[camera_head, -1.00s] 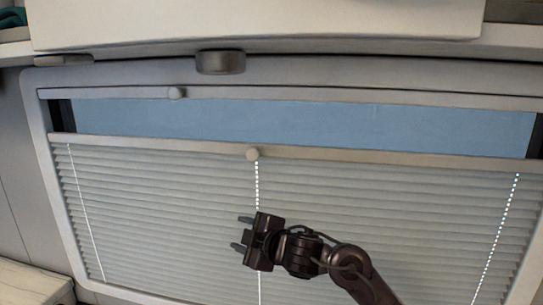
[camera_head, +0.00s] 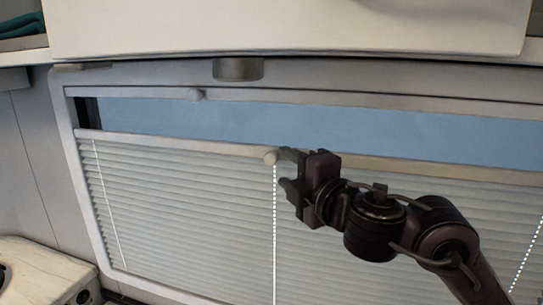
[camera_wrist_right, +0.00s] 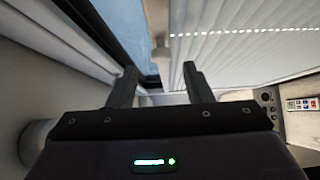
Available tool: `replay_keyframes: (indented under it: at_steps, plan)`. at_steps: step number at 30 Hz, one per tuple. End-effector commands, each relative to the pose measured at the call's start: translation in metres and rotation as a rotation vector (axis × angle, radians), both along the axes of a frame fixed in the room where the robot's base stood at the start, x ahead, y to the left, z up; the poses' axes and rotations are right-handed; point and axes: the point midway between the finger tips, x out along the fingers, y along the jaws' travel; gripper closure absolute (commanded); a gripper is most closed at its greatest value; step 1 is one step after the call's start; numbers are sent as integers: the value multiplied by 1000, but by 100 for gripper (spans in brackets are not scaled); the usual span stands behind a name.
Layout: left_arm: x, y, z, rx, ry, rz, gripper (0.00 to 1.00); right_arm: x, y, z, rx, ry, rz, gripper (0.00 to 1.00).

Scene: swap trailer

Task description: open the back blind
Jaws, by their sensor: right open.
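The back blind (camera_head: 190,205) is a pale pleated shade covering most of the window. Its top rail (camera_head: 170,142) sits below the window's upper edge, leaving a strip of blue glass (camera_head: 330,125) bare. A round knob (camera_head: 270,157) is on the rail. My right gripper (camera_head: 287,168) is open, just right of the knob, with its upper finger close to it. Whether they touch cannot be told. In the right wrist view the open fingers (camera_wrist_right: 157,82) point toward the knob (camera_wrist_right: 161,55), with nothing between them. My left gripper is not in view.
A dark grey fitting (camera_head: 238,68) hangs beneath the white cabinet (camera_head: 290,28) above the window. A pale counter (camera_head: 45,270) stands at lower left.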

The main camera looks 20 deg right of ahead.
Motion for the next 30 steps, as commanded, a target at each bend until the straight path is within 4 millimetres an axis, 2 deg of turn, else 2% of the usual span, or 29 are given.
replay_keyframes:
  at_steps: [6, 12, 23, 30]
  plan:
    - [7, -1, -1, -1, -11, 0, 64, 36, 7, -1, 6, 3, 0, 54]
    - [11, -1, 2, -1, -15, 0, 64, 60, 12, -1, 5, 3, 1, 54]
    - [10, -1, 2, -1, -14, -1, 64, 67, 13, -1, 2, 1, 0, 54]
    - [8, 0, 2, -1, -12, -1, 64, 67, 13, -1, 3, 3, 0, 84]
